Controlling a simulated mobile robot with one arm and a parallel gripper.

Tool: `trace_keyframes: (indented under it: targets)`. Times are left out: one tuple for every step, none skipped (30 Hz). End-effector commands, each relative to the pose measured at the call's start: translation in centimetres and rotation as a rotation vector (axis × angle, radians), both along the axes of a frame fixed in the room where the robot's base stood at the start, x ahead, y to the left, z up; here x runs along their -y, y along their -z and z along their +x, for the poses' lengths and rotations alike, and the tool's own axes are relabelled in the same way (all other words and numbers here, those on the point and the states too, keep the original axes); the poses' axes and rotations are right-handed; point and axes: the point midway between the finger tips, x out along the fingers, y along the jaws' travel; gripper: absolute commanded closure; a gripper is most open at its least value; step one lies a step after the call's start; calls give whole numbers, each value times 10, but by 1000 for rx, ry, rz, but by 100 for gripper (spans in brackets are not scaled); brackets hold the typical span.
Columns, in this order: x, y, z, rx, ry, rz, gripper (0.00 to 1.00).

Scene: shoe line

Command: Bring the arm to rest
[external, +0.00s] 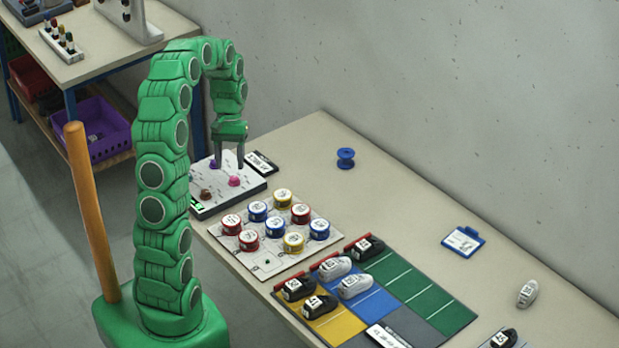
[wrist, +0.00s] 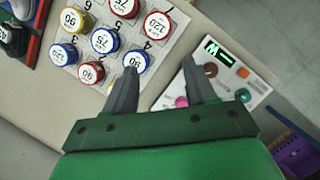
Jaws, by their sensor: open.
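My green arm (external: 165,170) rises from its base and bends over at the top, with the wrist pointing down. My gripper (external: 229,165) is open and empty above the white panel (external: 205,209) with coloured knobs. In the wrist view my gripper (wrist: 163,76) shows two spread grey fingers with nothing between them. The panel (wrist: 245,70) is to the right there, partly behind the right finger. The board of numbered round tins (external: 265,260) is in front of the panel, and it also shows in the wrist view (wrist: 166,51). Whether a fingertip touches the panel I cannot tell.
Shoes stand on a mat of yellow, blue, grey and green lanes (external: 410,278). A blue spool (external: 346,158), a blue-framed card (external: 463,241) and a loose white shoe (external: 527,293) lie on the table. An orange post (external: 90,210) stands beside my arm. The table's back middle is mostly clear.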

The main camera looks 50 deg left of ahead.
Motion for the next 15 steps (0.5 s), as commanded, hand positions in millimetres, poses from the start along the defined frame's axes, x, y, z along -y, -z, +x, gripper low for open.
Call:
trace_keyframes:
  targets:
    - [14, -7, -2, 6, 29, 5, 45]
    - [22, -11, -3, 9, 47, 7, 45]
    - [32, -15, -5, 13, 68, 9, 45]
    - [39, -18, -6, 17, 84, 12, 45]
    - [47, -21, -7, 20, 101, 13, 45]
    - [56, -25, -10, 26, 121, 17, 45]
    - [64, -28, -12, 28, 138, 19, 45]
    - [71, -31, -14, 30, 154, 21, 45]
    - [80, -34, -18, 33, 174, 22, 45]
    - [87, -36, -20, 35, 190, 23, 45]
    - [94, -39, -23, 39, 205, 27, 45]
    - [103, -43, -26, 45, 226, 30, 45]
    - [109, -45, -29, 48, 242, 32, 45]
    - [115, -47, -33, 50, 257, 33, 45]
    - [124, -49, -37, 52, 278, 35, 45]
